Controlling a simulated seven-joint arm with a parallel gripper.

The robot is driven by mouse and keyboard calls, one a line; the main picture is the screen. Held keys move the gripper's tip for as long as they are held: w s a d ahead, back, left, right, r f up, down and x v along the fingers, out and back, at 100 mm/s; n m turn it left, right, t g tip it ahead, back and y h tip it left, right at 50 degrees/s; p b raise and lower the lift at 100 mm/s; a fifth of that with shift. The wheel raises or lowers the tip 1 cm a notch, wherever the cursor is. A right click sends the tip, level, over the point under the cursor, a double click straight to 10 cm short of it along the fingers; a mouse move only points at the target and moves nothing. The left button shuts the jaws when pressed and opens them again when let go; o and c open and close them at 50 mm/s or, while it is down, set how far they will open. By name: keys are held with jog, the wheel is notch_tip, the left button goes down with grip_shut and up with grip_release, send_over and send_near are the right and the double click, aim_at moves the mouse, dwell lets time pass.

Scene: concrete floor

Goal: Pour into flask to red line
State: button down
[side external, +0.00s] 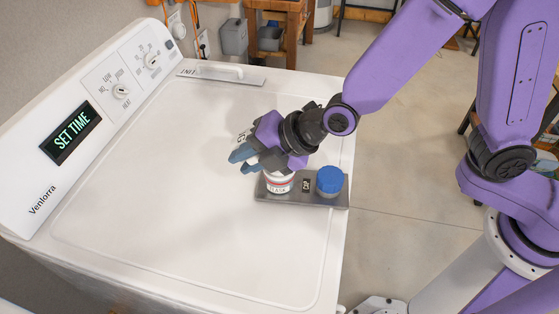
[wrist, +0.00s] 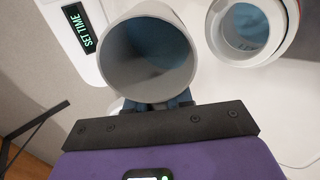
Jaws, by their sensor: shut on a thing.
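My gripper (side external: 248,161) is shut on a cup above the left end of the grey tray. In the wrist view the cup (wrist: 115,75) shows its round grey mouth, with a dark bluish area inside; how full it is I cannot tell. In the side view only a bit of the cup, with dark lettering, shows behind the fingers. The white flask (side external: 280,182) has a label and a red band and stands upright on the tray, just below my gripper. In the wrist view the flask (wrist: 289,32) is open, apart from the cup, with blue inside.
The grey tray (side external: 318,200) lies near the right edge of a white appliance top (side external: 150,200). A blue-topped container (side external: 329,180) stands on it, right of the flask. A white handle (side external: 218,71) is at the back. The left and front of the top are clear.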

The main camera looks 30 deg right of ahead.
jog(key=shift+f+t+y, duration=0.25)
jog(key=shift+t+y, duration=0.15)
jog(key=shift+y, duration=0.2)
dwell(1.2)
jog(key=shift+r+t+y, duration=0.4)
jog(key=shift+t+y, duration=0.3)
dwell(2.4)
jog(key=shift+f+g+h, duration=0.2)
jog(key=shift+g+h, duration=1.5)
jog(key=shift+w+a+f+h, duration=0.15)
jog(key=shift+h, duration=0.15)
jog(key=shift+w+a+f+g+h, duration=0.2)
jog(key=shift+a+g+h, duration=0.1)
jog(key=shift+g, duration=0.3)
jog(key=shift+w+a+f, duration=0.1)
jog(key=shift+w+a, duration=0.05)
